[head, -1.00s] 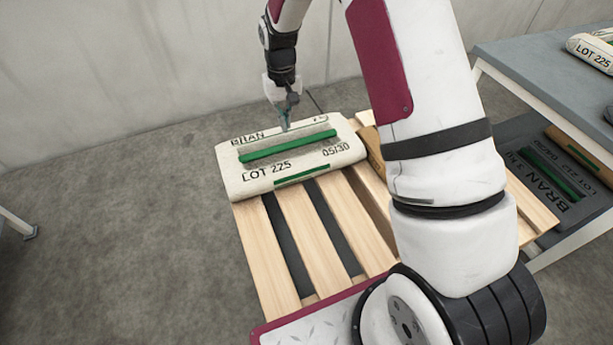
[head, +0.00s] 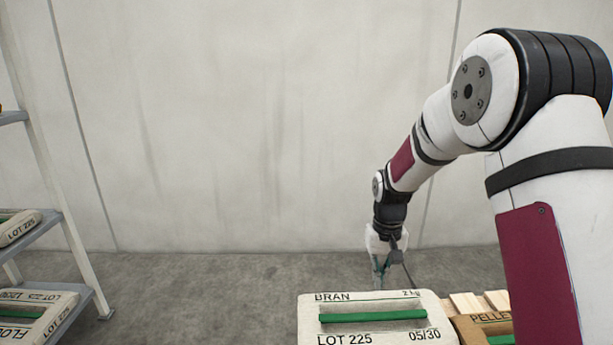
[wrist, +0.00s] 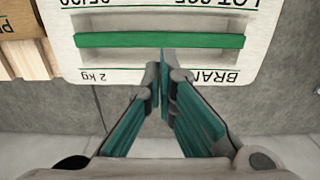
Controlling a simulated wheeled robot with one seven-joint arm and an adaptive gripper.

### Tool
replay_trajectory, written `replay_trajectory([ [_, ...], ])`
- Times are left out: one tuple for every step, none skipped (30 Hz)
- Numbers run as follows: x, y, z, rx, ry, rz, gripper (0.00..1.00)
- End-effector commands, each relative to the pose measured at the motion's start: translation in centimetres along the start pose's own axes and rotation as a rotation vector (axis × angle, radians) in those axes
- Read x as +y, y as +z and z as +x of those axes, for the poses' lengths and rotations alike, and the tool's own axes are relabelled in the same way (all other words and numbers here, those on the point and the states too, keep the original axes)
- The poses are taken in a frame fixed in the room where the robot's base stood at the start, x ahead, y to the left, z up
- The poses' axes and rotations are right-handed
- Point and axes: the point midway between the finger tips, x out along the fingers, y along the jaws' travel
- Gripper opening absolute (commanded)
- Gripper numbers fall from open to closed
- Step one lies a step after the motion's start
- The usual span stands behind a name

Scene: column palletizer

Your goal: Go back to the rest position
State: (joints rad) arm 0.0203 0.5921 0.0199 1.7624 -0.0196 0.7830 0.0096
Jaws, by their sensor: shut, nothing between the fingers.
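My gripper (head: 381,268) is shut and empty. In the head view it hangs just beyond the far edge of a white bran bag (head: 375,337) with a green stripe, marked LOT 225. In the wrist view the closed green fingertips (wrist: 161,75) point toward the bran bag (wrist: 120,60), overlapping its edge in the picture. I cannot tell the exact gap between the fingertips and the bag. My arm rises from the right and bends down to the gripper.
A brown pellet bag (head: 480,330) lies right of the bran bag on the wooden pallet (head: 466,303). A metal shelf (head: 62,240) with bags stands at the left. A bare wall (head: 250,120) is behind. The floor (head: 210,285) between shelf and pallet is clear.

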Motion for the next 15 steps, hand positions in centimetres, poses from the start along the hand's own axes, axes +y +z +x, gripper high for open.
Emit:
replay_trajectory([
  [0.0,1.1,-2.2,0.008,0.001,0.000,0.00],
  [0.0,1.8,-3.4,0.010,0.002,0.000,0.00],
  [0.0,2.8,-4.9,0.011,0.003,0.000,0.00],
  [0.0,3.6,-5.9,0.012,0.003,0.000,0.00],
  [0.0,4.5,-7.0,0.013,0.004,0.000,0.00],
  [0.0,5.6,-8.2,0.014,0.004,0.000,0.00],
  [0.0,6.5,-9.2,0.014,0.005,0.000,0.00],
  [0.0,7.4,-10.1,0.015,0.005,0.000,0.00],
  [0.0,8.6,-11.2,0.017,0.005,0.000,0.00],
  [0.0,9.6,-12.1,0.016,0.006,0.000,0.00],
  [0.0,10.6,-12.8,0.018,0.006,0.000,0.00],
  [0.0,11.9,-13.8,0.018,0.006,0.001,0.00],
  [0.0,12.9,-14.5,0.019,0.006,0.001,0.00],
  [0.0,13.9,-15.2,0.020,0.007,0.001,0.00],
  [0.0,15.3,-16.0,0.021,0.007,0.001,0.00],
])
